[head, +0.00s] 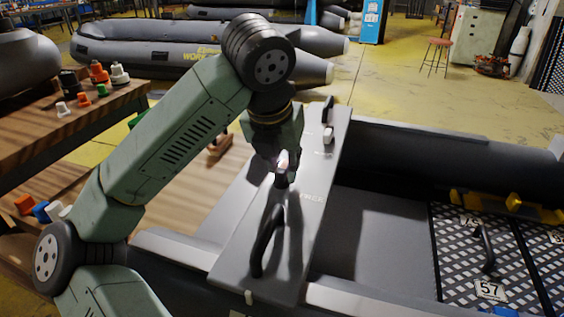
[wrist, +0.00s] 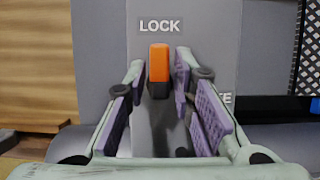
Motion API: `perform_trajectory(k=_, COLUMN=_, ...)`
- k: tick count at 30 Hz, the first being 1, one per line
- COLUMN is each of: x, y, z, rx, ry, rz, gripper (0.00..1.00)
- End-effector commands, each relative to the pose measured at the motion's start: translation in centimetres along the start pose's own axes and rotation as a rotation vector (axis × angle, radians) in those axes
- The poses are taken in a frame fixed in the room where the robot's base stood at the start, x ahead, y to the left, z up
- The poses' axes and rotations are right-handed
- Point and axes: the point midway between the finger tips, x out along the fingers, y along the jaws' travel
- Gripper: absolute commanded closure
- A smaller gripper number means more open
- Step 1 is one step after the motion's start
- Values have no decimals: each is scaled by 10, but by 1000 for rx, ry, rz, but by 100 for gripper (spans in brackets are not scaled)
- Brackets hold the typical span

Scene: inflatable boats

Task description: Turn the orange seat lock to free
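The orange seat lock (wrist: 160,62) is upright in the wrist view, its orange end toward the word LOCK on the grey seat board (wrist: 215,60). Its lower part is black. A label at the right is mostly covered, with only its last letter clear; in the head view it seems to read FREE. My gripper (wrist: 161,70) is open, with one purple-padded finger on each side of the lock and narrow gaps showing. In the head view my gripper (head: 281,168) is low over the board, and the orange lock cannot be made out there.
A black handle (head: 265,240) rises from the board in front of my gripper. A small white and black fitting (head: 328,135) stands on its far end. The boat's dark tube (head: 450,150) and a patterned floor panel (head: 490,255) lie to the right. A wooden table (head: 60,125) is at the left.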

Motion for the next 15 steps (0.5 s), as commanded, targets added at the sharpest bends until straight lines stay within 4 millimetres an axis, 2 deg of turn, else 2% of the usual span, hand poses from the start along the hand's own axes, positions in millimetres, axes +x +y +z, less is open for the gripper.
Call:
perform_trajectory(k=9, x=0, y=0, z=0, rx=0, ry=0, rz=0, gripper=100)
perform_trajectory(k=15, x=0, y=0, z=0, rx=0, ry=0, rz=0, gripper=100)
